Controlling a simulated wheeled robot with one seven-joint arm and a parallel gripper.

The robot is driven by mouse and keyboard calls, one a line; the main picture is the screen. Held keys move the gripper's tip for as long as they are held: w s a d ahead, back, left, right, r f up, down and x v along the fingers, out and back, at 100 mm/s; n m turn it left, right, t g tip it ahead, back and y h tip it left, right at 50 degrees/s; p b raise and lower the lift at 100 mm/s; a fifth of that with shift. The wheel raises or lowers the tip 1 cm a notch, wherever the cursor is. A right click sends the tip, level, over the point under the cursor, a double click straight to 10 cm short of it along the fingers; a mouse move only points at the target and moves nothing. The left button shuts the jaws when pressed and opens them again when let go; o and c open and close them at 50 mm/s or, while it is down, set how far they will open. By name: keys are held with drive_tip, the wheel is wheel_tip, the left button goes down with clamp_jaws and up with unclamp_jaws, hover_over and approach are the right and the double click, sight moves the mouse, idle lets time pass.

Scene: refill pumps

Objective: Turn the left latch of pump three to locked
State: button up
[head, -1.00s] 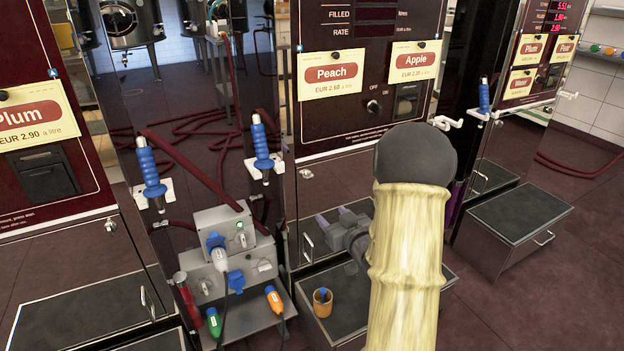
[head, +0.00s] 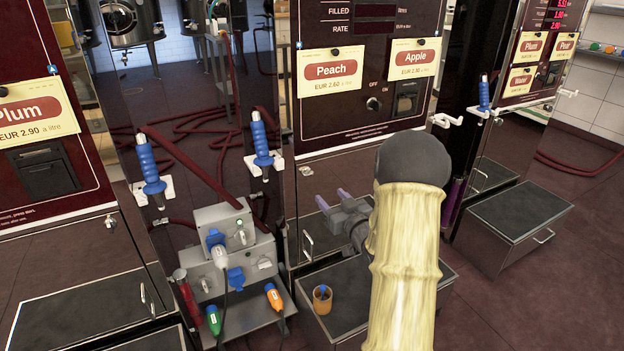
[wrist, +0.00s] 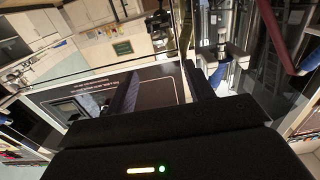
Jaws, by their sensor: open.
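A similar latch (head: 110,222) is on the Plum pump at left. No pump number is readable.
Blue-handled nozzles (head: 262,140) hang left of the middle pump. A grey socket box (head: 222,250) with coloured plugs stands below them. A white hook (head: 447,121) juts out at right.

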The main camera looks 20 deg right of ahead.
sight(310, 175)
drive_tip(key=w, duration=0.3)
drive_tip(key=w+b, duration=0.1)
drive_tip(key=w, duration=0.7)
drive_tip(key=shift+w+a+f+b, duration=0.1)
drive_tip(key=shift+w+a+b, duration=0.15)
drive_tip(key=shift+b, duration=0.15)
drive_tip(key=shift+w+a, duration=0.1)
drive_tip(key=shift+w, duration=0.4)
drive_tip(key=c, duration=1)
